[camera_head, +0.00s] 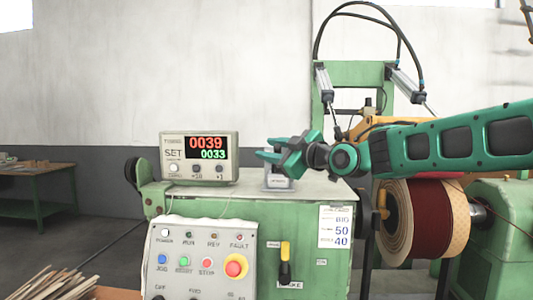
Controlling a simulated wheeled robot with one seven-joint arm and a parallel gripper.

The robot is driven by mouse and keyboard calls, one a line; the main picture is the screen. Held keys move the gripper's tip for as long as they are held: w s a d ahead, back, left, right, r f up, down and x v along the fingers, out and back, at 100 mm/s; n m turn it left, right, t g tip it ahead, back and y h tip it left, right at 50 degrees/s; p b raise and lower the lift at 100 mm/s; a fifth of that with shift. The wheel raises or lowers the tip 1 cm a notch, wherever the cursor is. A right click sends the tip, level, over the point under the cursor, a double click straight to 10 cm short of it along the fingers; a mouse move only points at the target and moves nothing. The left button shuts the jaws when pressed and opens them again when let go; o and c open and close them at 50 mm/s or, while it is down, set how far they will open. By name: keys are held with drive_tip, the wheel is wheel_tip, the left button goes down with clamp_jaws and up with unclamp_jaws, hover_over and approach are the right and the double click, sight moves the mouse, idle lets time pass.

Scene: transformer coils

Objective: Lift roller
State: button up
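My gripper (264,148) is in the middle of the view, at the end of my green and black arm, which reaches in from the right. It points left above the top of the green machine cabinet. Its two green fingertips look apart, with nothing seen between them. A small grey box (278,181) with a label sits on the cabinet top just below and behind it; my gripper partly hides it. I cannot single out a part that is clearly the roller. A wound coil with dark red wire (432,217) is at the right, partly behind my arm.
A counter display (199,158) reading 0039 and 0033 stands on the cabinet. A button panel (200,262) with a red stop knob and a yellow-black lever (285,265) are in front. A green frame (354,75) with cylinders and hoses rises behind. Wooden strips (55,284) lie lower left.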

drive_tip(key=shift+w+a, duration=0.35)
drive_tip(key=shift+w, duration=0.05)
clamp_jaws()
